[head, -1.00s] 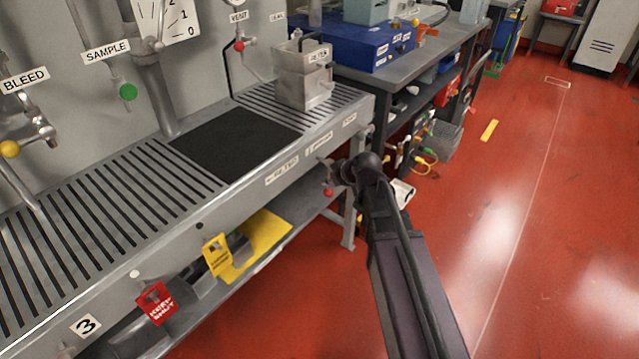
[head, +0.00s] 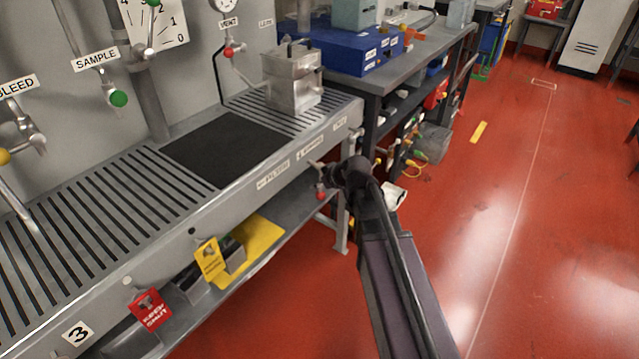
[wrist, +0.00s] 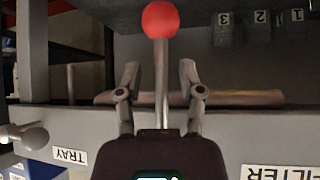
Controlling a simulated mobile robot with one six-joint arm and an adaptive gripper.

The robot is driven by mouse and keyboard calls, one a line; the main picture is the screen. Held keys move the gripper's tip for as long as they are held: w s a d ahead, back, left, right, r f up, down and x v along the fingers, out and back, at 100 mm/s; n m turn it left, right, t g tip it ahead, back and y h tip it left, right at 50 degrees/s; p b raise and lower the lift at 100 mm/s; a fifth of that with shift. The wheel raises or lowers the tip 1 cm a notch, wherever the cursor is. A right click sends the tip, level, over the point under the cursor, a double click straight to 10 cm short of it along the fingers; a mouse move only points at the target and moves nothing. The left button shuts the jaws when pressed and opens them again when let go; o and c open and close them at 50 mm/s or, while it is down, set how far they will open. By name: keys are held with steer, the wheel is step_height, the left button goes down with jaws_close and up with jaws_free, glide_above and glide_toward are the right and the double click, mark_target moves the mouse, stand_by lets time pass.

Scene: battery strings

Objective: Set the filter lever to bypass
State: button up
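The filter lever is a thin grey rod (wrist: 161,85) with a red ball knob (wrist: 160,20). The knob also shows small in the head view (head: 320,190), just below the front rail. My gripper (wrist: 159,72) is open, with one finger on each side of the rod. The knob lies beyond the fingertips, and the rod appears apart from both fingers. In the head view my gripper (head: 332,171) is at the right end of the bench's front rail. The lever's pivot is hidden behind my gripper. A FILTER label (wrist: 281,172) shows upside down in the wrist view.
A horizontal pipe (wrist: 238,98) runs behind the lever. The rail (head: 225,203) carries several labels, including TRAY (wrist: 70,156). A red tag (head: 150,309) and a yellow tag (head: 209,259) hang farther left. The red floor (head: 510,240) on the right is clear.

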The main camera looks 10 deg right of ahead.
stand_by(0.3)
steer(key=shift+s+d+f, duration=0.15)
steer(key=shift+s+f, duration=0.05)
steer(key=shift+s, duration=0.25)
steer(key=s+d+f+m+g+h, duration=0.2)
steer(key=s+d+m+g+h, duration=0.15)
steer(key=s, duration=0.65)
steer(key=s+d+f+m+g+h, duration=0.25)
steer(key=s+d+m+g, duration=0.2)
steer(key=s, duration=0.45)
step_height(320, 180, up, 26)
steer(key=p, duration=2.6)
steer(key=shift+d+n+t+y+p, duration=0.3)
steer(key=shift+d+t+y, duration=0.05)
steer(key=shift+t+y, duration=0.05)
